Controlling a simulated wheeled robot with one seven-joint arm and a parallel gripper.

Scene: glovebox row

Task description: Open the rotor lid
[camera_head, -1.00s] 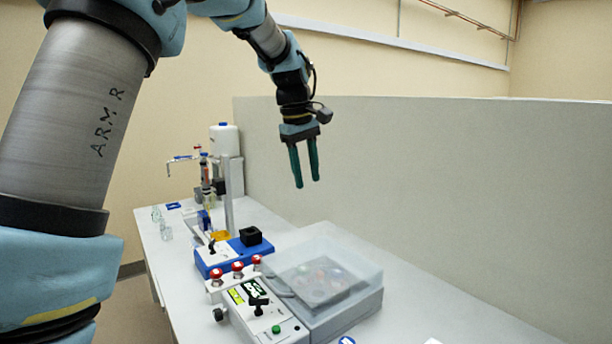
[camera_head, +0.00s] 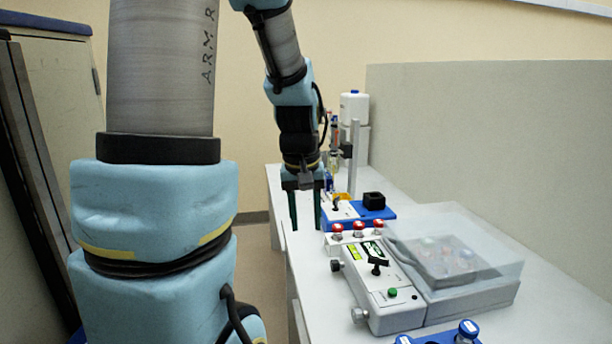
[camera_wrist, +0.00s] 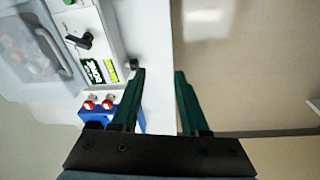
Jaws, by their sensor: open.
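The rotor lid (camera_head: 470,238) is a clear, smoky cover, closed over a grey box (camera_head: 470,300) on the bench. Colored items show dimly through it. It also shows at the left edge of the wrist view (camera_wrist: 38,48). My gripper (camera_head: 305,226) is open and empty, fingers pointing down, left of the lid near the bench's left edge. In the wrist view my green fingers (camera_wrist: 160,72) are apart with nothing between them. The white control unit (camera_head: 372,280), with a black lever, red-capped knobs and a green button, stands between my gripper and the lid.
A blue-based device (camera_head: 360,215) with a black block stands behind the control unit. A stand with a white container (camera_head: 354,106) is at the back. Blue-capped items (camera_head: 466,330) sit at the front edge. A grey partition (camera_head: 500,130) borders the bench's right side.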

